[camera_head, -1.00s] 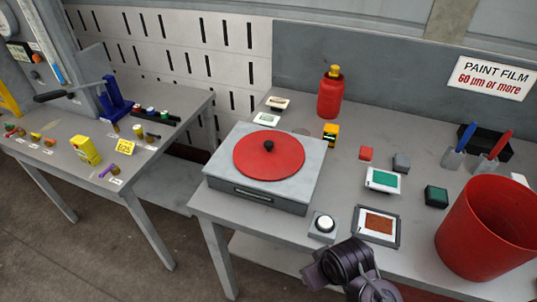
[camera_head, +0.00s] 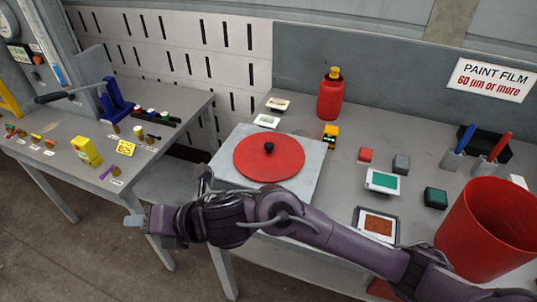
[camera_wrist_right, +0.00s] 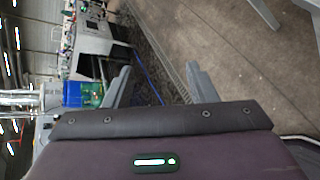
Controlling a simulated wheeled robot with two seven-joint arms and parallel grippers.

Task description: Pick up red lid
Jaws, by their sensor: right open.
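My right forearm hides the front of the box. My left gripper is not in view.
A large red bin (camera_head: 487,228) stands at the right. A red bottle (camera_head: 330,98) stands behind the box. Small colored blocks and a framed brown plate (camera_head: 378,225) lie right of it. Another table (camera_head: 65,170) with small parts stands at the left, across a gap.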

